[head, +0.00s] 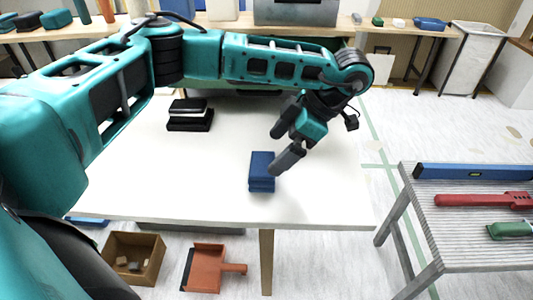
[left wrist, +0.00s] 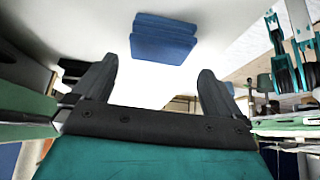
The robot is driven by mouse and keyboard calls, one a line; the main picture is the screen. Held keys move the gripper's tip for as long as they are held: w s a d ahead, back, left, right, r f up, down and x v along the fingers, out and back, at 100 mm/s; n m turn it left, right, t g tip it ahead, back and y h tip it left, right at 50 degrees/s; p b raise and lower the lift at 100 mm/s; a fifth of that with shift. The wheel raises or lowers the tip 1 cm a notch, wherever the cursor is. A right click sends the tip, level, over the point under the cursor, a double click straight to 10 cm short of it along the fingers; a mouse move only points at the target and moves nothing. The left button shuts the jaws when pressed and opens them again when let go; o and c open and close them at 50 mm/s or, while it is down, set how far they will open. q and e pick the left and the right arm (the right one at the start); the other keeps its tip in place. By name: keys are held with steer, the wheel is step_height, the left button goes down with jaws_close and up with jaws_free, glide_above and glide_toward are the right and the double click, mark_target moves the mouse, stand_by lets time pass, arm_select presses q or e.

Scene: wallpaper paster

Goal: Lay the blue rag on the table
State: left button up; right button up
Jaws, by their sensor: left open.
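The blue rag (head: 262,172) is a folded stack lying on the white table (head: 180,195), near its front right part. It also shows in the left wrist view (left wrist: 165,38), beyond and between the fingertips. My left gripper (head: 281,145) is open and empty. In the head view its lower finger overlaps the right edge of the rag, and I cannot tell whether it touches. In the left wrist view (left wrist: 155,80) the two dark fingers stand wide apart with nothing between them. My right gripper is not in view.
A black and white stack (head: 190,115) lies at the table's back left. A grey side table (head: 480,240) at the right holds a blue level (head: 475,171), a red tool (head: 485,200) and a green one. A cardboard box (head: 133,257) and a red dustpan (head: 209,268) are on the floor.

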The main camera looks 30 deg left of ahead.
arm_select(q)
steer(key=p+v, duration=0.1)
steer(key=v, duration=0.4)
steer(key=shift+d+r, duration=0.1)
steer(key=shift+r, duration=0.05)
stand_by(0.3)
